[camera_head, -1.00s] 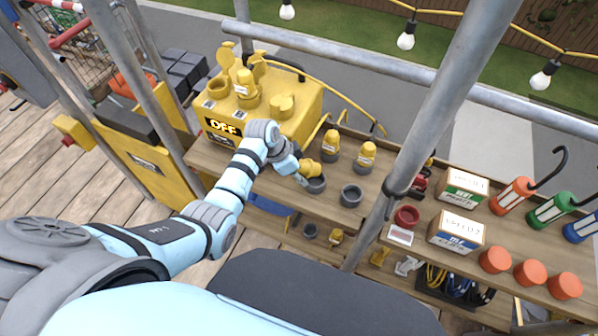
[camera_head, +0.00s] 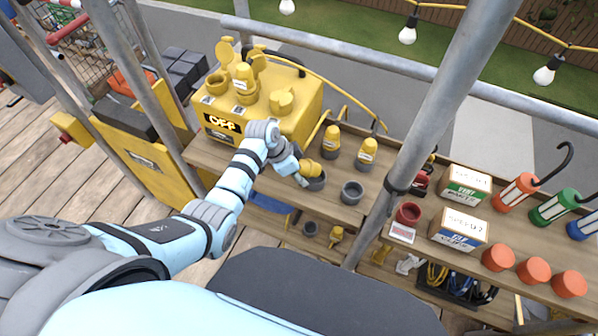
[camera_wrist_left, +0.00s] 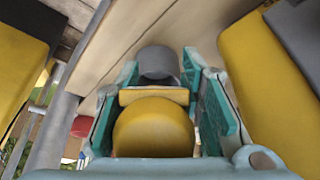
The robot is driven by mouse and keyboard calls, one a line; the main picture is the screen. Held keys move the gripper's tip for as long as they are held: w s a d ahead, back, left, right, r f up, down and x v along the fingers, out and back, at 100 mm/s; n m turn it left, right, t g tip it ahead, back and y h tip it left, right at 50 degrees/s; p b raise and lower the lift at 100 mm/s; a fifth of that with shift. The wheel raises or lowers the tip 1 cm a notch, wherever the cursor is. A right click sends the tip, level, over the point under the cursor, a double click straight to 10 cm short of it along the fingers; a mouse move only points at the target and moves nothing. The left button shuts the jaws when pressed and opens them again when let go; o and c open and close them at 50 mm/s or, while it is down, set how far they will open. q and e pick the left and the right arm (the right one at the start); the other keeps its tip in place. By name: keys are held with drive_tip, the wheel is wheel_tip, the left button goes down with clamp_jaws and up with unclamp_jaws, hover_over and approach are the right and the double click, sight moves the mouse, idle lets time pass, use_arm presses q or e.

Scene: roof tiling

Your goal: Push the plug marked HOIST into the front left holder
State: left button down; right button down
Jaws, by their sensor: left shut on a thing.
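My left gripper (camera_head: 300,174) is shut on a yellow plug (camera_head: 311,167) at the front of the wooden shelf. The plug is at the mouth of the front left holder (camera_head: 317,183), a grey round cup. I cannot tell how deep it sits. Its marking is not readable. In the left wrist view the yellow plug (camera_wrist_left: 153,128) is between the teal fingers (camera_wrist_left: 163,110), with a grey cup (camera_wrist_left: 158,62) beyond it. The front right holder (camera_head: 351,192) is empty. Two labelled yellow plugs, one left (camera_head: 332,139) and one right (camera_head: 367,152), stand in the back holders. My right gripper is out of view.
A yellow OFF box (camera_head: 285,125) with a yellow cable stands behind and left of the holders. A slanting grey scaffold pole (camera_head: 428,125) rises to their right. Past it are a red cup (camera_head: 408,214), boxes and lanterns. A lower shelf holds more small parts.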

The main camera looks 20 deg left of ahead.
use_arm(q)
drive_tip(key=shift+f, duration=0.15)
drive_tip(key=c, duration=1.4)
unclamp_jaws()
drive_tip(key=shift+o, duration=0.2)
drive_tip(key=p+v, duration=0.2)
drive_tip(key=v, duration=0.1)
drive_tip(key=shift+r, duration=0.2)
drive_tip(key=shift+s+a+r, duration=0.1)
drive_tip(key=shift+a+r, duration=0.05)
drive_tip(key=shift+r, duration=0.15)
drive_tip(key=v, duration=0.7)
